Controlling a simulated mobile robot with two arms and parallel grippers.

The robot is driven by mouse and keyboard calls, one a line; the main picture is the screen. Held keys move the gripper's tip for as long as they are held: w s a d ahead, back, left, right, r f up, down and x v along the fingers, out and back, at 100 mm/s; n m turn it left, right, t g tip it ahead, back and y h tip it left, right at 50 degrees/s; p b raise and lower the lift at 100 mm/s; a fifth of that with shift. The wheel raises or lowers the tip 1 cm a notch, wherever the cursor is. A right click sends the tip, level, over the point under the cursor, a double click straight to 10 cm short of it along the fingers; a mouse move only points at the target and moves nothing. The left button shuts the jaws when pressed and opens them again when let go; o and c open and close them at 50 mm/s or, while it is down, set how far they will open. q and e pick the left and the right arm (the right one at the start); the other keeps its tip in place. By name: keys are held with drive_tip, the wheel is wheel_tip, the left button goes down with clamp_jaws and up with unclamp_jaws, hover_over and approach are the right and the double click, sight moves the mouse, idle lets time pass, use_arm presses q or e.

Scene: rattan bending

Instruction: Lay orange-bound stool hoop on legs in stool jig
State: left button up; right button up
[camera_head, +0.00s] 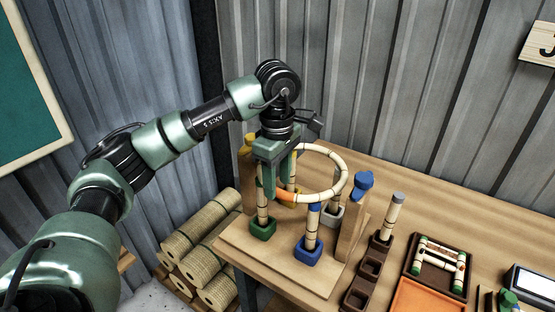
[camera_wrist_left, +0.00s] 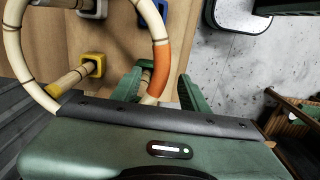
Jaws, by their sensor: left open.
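The cream cane hoop (camera_head: 345,172) with an orange-bound stretch (camera_head: 285,195) lies about level at the leg tops over the stool jig's board (camera_head: 258,262). I cannot tell whether it touches every leg. Legs stand in a green cup (camera_head: 263,230), a blue cup (camera_head: 308,256) and a white cup (camera_head: 334,214); a yellow cup (camera_wrist_left: 94,62) shows in the left wrist view. My left gripper (camera_head: 278,190) is open at the orange stretch. In the left wrist view the orange binding (camera_wrist_left: 162,68) lies between its apart fingers. My right gripper is not in view.
Wooden posts with a yellow knob (camera_head: 249,140) and a blue knob (camera_head: 363,181) flank the hoop. Right of the jig are a brown rack (camera_head: 371,264) with one cane piece (camera_head: 393,215), a dark tray (camera_head: 418,270) and an orange tray (camera_head: 428,298). Cane bundles (camera_head: 200,240) lie below left.

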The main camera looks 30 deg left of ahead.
use_arm(q)
wheel_tip(320, 180, up, 11)
drive_tip(key=shift+f, duration=0.15)
idle(1.2)
